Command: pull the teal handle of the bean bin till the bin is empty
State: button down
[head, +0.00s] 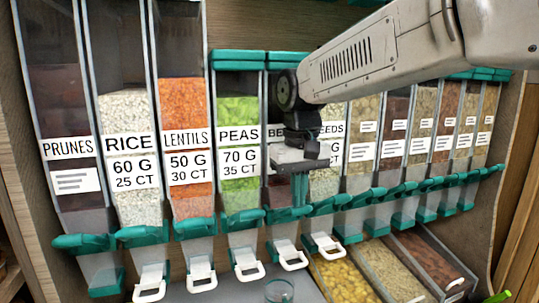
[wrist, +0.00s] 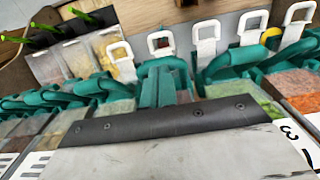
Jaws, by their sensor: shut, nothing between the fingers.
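The bean bin (head: 278,190) stands between the bin marked PEAS and one whose label ends in EEDS. Its label is mostly hidden by my arm, with only "BE" readable. Dark contents show low behind its clear front. Its teal handle (head: 284,215) sticks out at the bottom front. My gripper (head: 300,192) points down in front of this bin, its teal fingers shut and empty, close above the handle. I cannot tell whether they touch it. In the wrist view the fingers (wrist: 167,88) reach toward a teal handle, and the two overlap in the same colour.
A clear cup (head: 279,291) stands below the bins. White looped pieces (head: 247,264) hang under several bins. Open trays of yellow and tan food (head: 342,280) lie at the lower right. Neighbouring teal handles (head: 242,220) sit close on both sides, leaving little sideways room.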

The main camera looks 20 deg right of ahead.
aim_at(299, 212)
jog(key=shift+s+f, duration=0.2)
jog(key=shift+f, duration=0.9)
jog(key=shift+s+f, duration=0.15)
jog(key=shift+f, duration=0.9)
jog(key=shift+r, duration=0.1)
jog(key=shift+w+r, duration=0.15)
jog(key=shift+r, duration=0.9)
jog(key=shift+w+r, duration=0.2)
jog(key=shift+r, duration=0.9)
jog(key=shift+w+r, duration=0.15)
jog(key=shift+r, duration=0.9)
jog(key=shift+f, duration=0.15)
